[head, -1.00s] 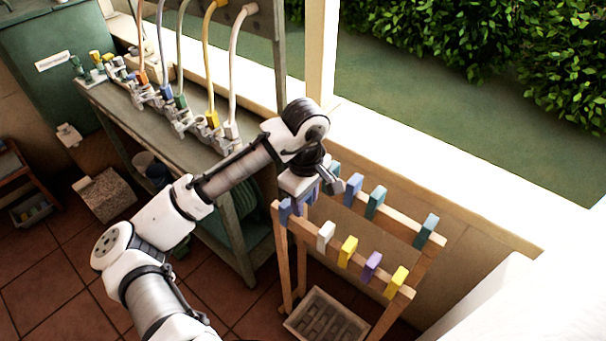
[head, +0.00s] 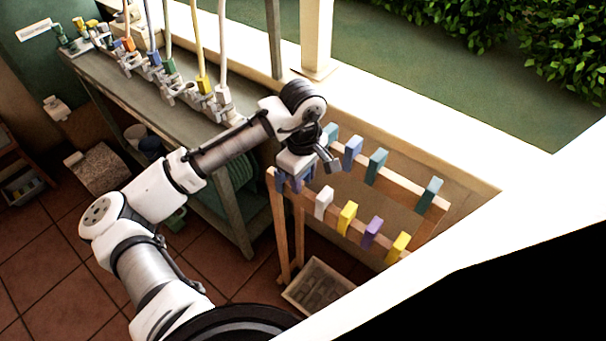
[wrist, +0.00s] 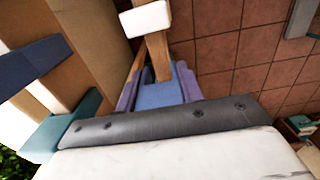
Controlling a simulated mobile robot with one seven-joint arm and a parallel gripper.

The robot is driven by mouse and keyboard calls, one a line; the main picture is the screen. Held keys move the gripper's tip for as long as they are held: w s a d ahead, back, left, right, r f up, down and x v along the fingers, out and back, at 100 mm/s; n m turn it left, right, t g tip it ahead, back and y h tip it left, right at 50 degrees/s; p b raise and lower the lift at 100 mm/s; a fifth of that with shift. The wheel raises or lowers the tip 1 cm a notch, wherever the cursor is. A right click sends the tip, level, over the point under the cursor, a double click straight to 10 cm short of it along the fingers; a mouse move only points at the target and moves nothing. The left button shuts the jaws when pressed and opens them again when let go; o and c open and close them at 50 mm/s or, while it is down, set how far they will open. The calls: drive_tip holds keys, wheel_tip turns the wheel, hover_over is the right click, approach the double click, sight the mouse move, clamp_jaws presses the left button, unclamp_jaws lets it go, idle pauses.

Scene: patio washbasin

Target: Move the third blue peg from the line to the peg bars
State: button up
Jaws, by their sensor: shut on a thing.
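My gripper (head: 296,183) is over the left end of the front wooden bar (head: 338,223) of the peg rack. It is shut on a blue peg (wrist: 158,96), which sits between the bluish fingers at the front bar in the wrist view. I cannot tell if the peg is fully seated. A white peg (head: 323,203) is beside it on the same bar and shows in the wrist view (wrist: 146,18). Another blue peg (head: 352,152) is on the back bar, between two teal pegs (head: 330,133) (head: 376,166).
Yellow (head: 347,217) and purple (head: 371,232) pegs follow along the front bar. A grey tray (head: 318,286) lies under the rack. The bench (head: 150,110) at left bears clamps and hanging hoses. A white ledge (head: 440,165) runs behind the rack.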

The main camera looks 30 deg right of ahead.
drive_tip(key=shift+f+b, duration=1.6)
drive_tip(key=shift+f, duration=1)
drive_tip(key=o, duration=1)
wheel_tip(320, 180, up, 8)
drive_tip(key=p, duration=0.7)
drive_tip(key=shift+p, duration=0.35)
